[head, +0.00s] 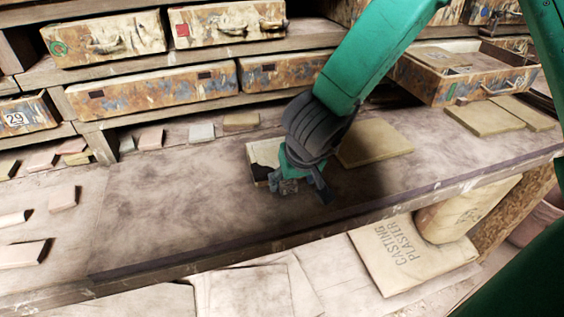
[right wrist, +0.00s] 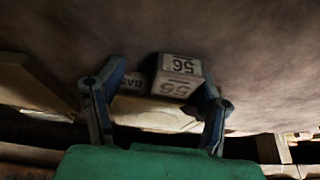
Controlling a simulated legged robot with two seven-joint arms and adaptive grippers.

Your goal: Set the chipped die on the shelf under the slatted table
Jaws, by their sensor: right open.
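My right gripper (head: 298,192) is low over the bench, open, with its fingers pointing down. In the right wrist view the gripper (right wrist: 158,100) has a small pale block (right wrist: 178,72) between its two fingers, with "56" and "55" on its faces. A smaller lettered block (right wrist: 135,82) is beside it. I cannot tell which is the chipped die, or whether either finger touches a block. In the head view the fingers mostly hide these blocks. No slatted table can be made out clearly. My left gripper is not in view.
Stained drawers (head: 150,97) line the back. An open drawer (head: 465,75) is at right. A plaster bag (head: 405,254) lies below the bench edge. The bench's left-middle (head: 165,205) is clear.

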